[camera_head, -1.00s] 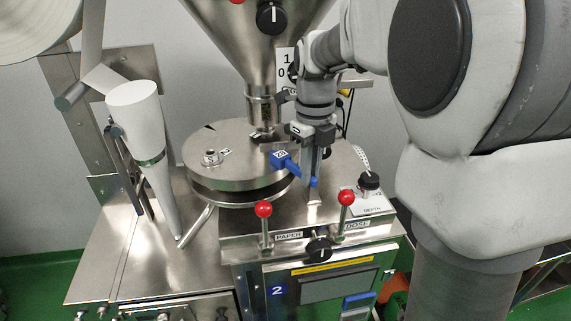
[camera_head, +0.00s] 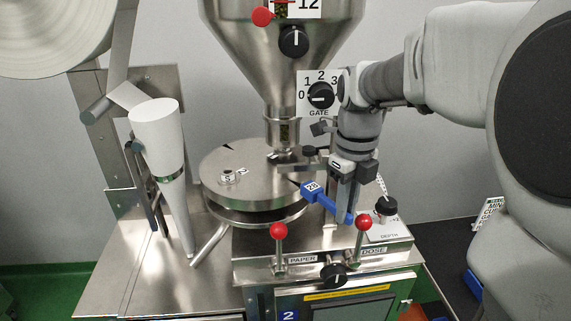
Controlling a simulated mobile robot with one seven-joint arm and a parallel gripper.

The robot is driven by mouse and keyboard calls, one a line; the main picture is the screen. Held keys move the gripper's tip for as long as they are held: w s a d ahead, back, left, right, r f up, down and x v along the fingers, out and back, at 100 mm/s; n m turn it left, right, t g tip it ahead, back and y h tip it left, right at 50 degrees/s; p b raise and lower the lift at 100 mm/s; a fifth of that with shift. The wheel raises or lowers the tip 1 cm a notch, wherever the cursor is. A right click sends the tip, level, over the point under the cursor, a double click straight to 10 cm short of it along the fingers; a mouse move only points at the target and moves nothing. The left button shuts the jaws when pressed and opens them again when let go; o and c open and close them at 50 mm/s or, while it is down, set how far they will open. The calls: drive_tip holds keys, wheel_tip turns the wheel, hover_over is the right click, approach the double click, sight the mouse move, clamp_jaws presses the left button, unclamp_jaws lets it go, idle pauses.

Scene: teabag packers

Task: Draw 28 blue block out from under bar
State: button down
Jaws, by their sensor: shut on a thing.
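The blue block (camera_head: 312,188) carries a white label reading 28 and has a blue handle slanting down to the right. It is at the right rim of the round steel disc (camera_head: 228,160), the block end overlapping the rim in the picture. My gripper (camera_head: 347,214) points down right of the disc and is shut on the handle's far end. A steel piece with a black knob (camera_head: 309,151) reaches over the disc below the hopper; I cannot tell whether this is the bar. The gripper partly hides the handle end.
Red-knobbed levers stand in front, at PAPER (camera_head: 278,231) and DOSE (camera_head: 363,223); the DOSE lever is close to my gripper. A black DEPTH knob (camera_head: 386,206) is to the right. The steel hopper (camera_head: 285,60) rises behind, and a white paper cone (camera_head: 160,165) stands left.

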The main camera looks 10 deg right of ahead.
drive_tip(key=shift+s+d, duration=0.15)
drive_tip(key=shift+s, duration=0.1)
drive_tip(key=s+r+p, duration=0.1)
drive_tip(key=s+r, duration=0.2)
drive_tip(key=s, duration=0.3)
drive_tip(key=shift+p, duration=0.3)
idle(0.3)
